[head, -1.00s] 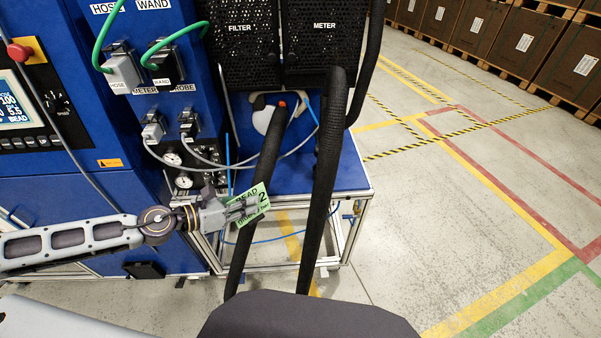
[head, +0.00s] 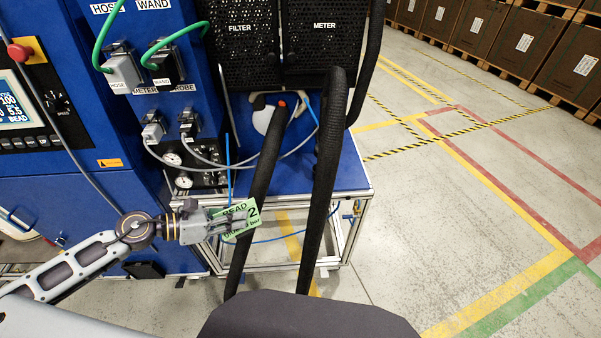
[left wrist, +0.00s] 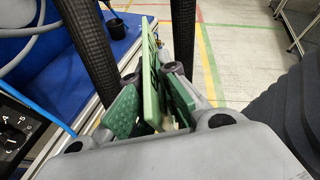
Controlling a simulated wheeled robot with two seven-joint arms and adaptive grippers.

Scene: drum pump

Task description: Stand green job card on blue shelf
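The green job card (head: 240,211), with "BEAD 2" in black print, is tilted in my left gripper (head: 229,222) in the head view. The gripper is shut on it and partly covers its print. In the left wrist view the card (left wrist: 150,75) shows nearly edge-on between the two green finger pads. The blue shelf (head: 350,170) is the flat blue top on the metal frame. Card and gripper are in front of the shelf's near left edge, apart from it. The shelf also shows at upper left in the left wrist view (left wrist: 119,50). My right gripper is not in view.
Two thick black tubes (head: 331,150) cross in front of the shelf, close to the card. Black perforated boxes marked FILTER (head: 240,50) and METER (head: 322,48) stand above it. Thin cables and gauges (head: 172,159) crowd its left side. The floor at right is clear.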

